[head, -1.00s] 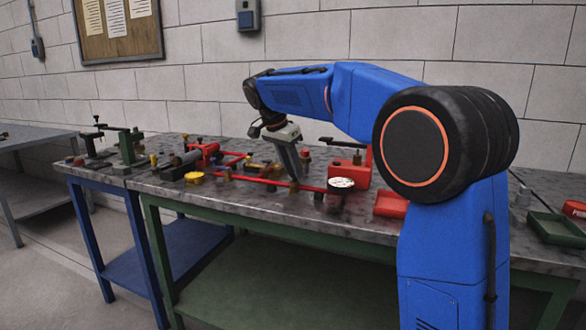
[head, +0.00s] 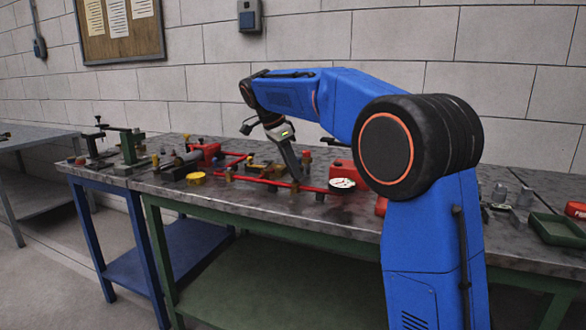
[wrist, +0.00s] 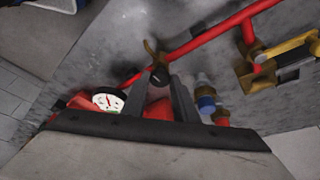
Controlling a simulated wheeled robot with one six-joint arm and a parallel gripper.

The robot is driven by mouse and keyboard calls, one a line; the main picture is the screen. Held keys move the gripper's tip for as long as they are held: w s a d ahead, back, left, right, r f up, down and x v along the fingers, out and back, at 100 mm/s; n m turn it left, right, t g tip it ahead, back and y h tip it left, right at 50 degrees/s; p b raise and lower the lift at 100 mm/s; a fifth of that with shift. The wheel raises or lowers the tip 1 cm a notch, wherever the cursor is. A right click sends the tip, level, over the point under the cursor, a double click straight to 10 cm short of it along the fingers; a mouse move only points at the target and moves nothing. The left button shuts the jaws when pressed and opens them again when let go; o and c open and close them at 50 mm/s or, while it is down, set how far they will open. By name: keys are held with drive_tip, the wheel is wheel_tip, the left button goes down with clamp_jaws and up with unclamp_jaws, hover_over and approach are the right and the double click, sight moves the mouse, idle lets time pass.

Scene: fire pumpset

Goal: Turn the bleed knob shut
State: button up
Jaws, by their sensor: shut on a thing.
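The bleed knob (wrist: 159,78) is a small dark knob on a brass fitting (wrist: 152,52) on the red pipe (wrist: 195,42). In the wrist view it sits between the ends of my two grey fingers. My gripper (wrist: 160,84) is shut on it. In the head view my gripper (head: 297,177) reaches down to the front red pipe (head: 262,182), left of the white gauge (head: 342,184). The knob is too small and too covered there to make out. Its turn angle cannot be told.
The gauge also shows in the wrist view (wrist: 108,100), left of my fingers. A blue-capped fitting (wrist: 206,102) stands close on their right. A yellow-handled valve (wrist: 290,48) is farther right. A green tray (head: 558,228) lies at the bench's right end.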

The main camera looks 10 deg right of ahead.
drive_tip(key=o, duration=1.1)
drive_tip(key=shift+c, duration=0.2)
drive_tip(key=v, duration=1.7)
drive_tip(key=shift+s+r, duration=0.1)
drive_tip(key=shift+r, duration=0.05)
drive_tip(key=s+d+f+n+t+y, duration=0.1)
drive_tip(key=s+d+f+n, duration=0.45)
drive_tip(key=s, duration=0.45)
drive_tip(key=s+d+f+n+t+y, duration=0.1)
drive_tip(key=s+d+f+n, duration=0.4)
drive_tip(key=s, duration=0.5)
drive_tip(key=s+d+f+n+t+y, duration=0.1)
drive_tip(key=s+d+f+n, duration=0.1)
drive_tip(key=s+f, duration=0.9)
drive_tip(key=s+d+f+n+t+y, duration=0.1)
drive_tip(key=s+f+n, duration=0.3)
drive_tip(key=s+f, duration=0.7)
wheel_tip(320, 180, down, 3)
drive_tip(key=shift+d, duration=0.45)
